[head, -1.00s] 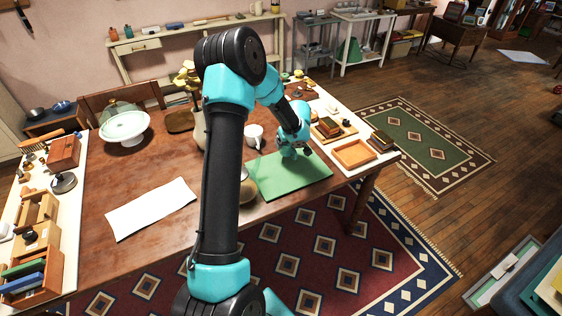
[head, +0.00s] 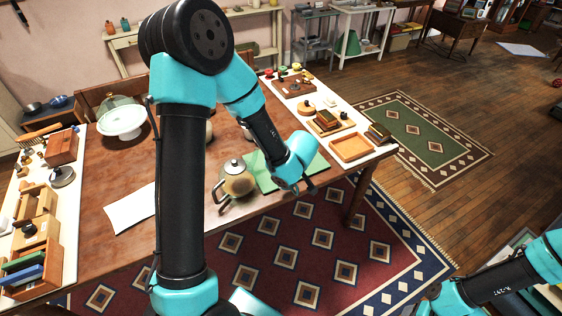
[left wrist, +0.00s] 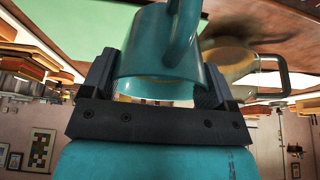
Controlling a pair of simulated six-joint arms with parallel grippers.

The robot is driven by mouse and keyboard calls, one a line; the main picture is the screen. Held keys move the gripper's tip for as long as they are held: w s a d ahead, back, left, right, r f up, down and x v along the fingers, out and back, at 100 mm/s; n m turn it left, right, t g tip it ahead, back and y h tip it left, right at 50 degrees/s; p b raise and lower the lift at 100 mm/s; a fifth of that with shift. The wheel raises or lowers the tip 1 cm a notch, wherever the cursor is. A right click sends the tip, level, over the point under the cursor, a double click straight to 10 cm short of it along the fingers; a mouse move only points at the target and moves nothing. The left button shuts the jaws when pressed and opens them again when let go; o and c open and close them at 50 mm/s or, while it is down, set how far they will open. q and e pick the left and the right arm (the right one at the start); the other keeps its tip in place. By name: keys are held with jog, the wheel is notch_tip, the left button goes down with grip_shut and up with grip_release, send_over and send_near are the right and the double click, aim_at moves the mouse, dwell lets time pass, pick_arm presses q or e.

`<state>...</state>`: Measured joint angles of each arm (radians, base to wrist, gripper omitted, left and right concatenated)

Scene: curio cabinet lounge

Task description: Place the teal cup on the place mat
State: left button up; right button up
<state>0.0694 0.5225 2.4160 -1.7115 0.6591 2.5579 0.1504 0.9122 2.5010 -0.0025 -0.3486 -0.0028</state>
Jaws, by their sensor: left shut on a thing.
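The teal cup (left wrist: 160,60) is between the fingers of my left gripper in the left wrist view, its handle toward the camera's top. My left gripper (left wrist: 155,85) is shut on it. In the head view my left gripper (head: 298,188) is over the front right part of the green place mat (head: 262,178), near the table's front edge; the cup cannot be made out there. The mat also shows in the left wrist view (left wrist: 75,25). I cannot tell whether the cup touches the mat. My right gripper is out of view.
A teapot (head: 237,182) stands left of the mat, close to the cup in the left wrist view (left wrist: 228,60). A wooden tray (head: 351,148) and stacked books are at right. A white cloth (head: 130,210) lies at left. My left arm hides the table's middle.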

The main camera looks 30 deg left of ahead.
pick_arm(q)
jog(key=shift+w, duration=0.1)
jog(key=w+a+f, duration=0.1)
jog(key=w+a, duration=0.7)
jog(key=w, duration=0.5)
jog(key=shift+w+a+f, duration=0.15)
jog(key=shift+w+f, duration=0.1)
jog(key=shift+w, duration=0.1)
jog(key=shift+f, duration=1.75)
jog(key=shift+f, duration=0.1)
jog(key=o, duration=0.9)
